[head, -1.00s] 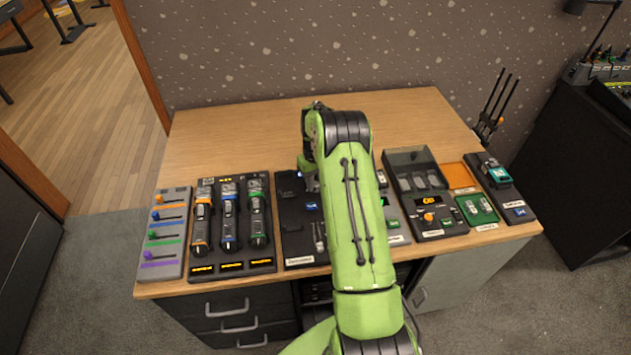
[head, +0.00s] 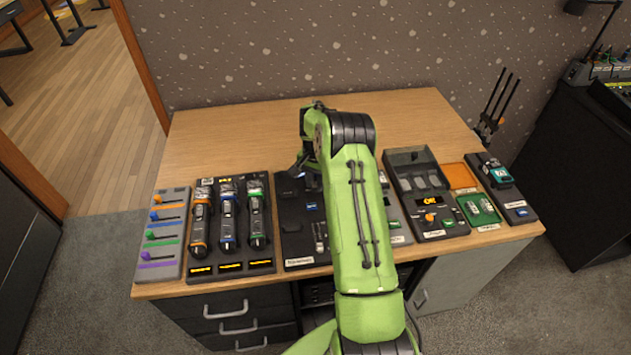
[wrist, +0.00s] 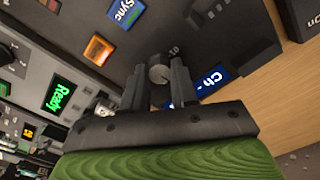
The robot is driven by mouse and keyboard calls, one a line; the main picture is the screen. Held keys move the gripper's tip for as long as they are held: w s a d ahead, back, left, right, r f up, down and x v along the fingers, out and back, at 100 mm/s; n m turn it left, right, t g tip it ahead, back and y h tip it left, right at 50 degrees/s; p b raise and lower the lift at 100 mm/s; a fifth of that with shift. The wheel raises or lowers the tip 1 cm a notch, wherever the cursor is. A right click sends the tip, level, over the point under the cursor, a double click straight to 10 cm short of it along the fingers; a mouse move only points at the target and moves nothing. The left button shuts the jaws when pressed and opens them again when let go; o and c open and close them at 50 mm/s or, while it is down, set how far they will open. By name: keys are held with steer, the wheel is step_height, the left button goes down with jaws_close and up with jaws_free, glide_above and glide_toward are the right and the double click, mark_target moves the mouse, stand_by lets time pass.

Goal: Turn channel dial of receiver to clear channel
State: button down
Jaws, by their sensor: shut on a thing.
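In the wrist view a small round grey dial (wrist: 159,73) stands on the dark receiver panel (wrist: 207,38), with small white marks beside it. My gripper (wrist: 160,82) has one finger on each side of this dial and is shut on it. A blue "Ch" label (wrist: 214,80) lies right of the fingers, partly covered by one of them. A blue "Sync" label (wrist: 126,13) and an orange-lit square (wrist: 98,49) lie left of the dial. In the head view my green arm covers much of the dark panel (head: 297,250), and the dial cannot be made out.
A green "Ready" display (wrist: 60,92) shows in the wrist view. In the head view the handheld microphones (head: 228,220) and coloured faders (head: 163,235) stand left of the arm. The desk (head: 240,135) is clear behind the devices.

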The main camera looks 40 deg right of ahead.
steer(key=m, duration=0.5)
steer(key=shift+m+b, duration=0.3)
steer(key=shift+b, duration=0.05)
steer(key=m+b, duration=0.1)
steer(key=m, duration=0.3)
steer(key=m+b, duration=0.1)
steer(key=m, duration=0.4)
steer(key=shift+w+m, duration=0.1)
steer(key=shift+m, duration=0.3)
steer(key=m+b, duration=0.2)
steer(key=m, duration=0.2)
steer(key=shift+r+m, duration=0.1)
steer(key=shift+m, duration=0.2)
steer(key=c, duration=0.9)
jaws_free()
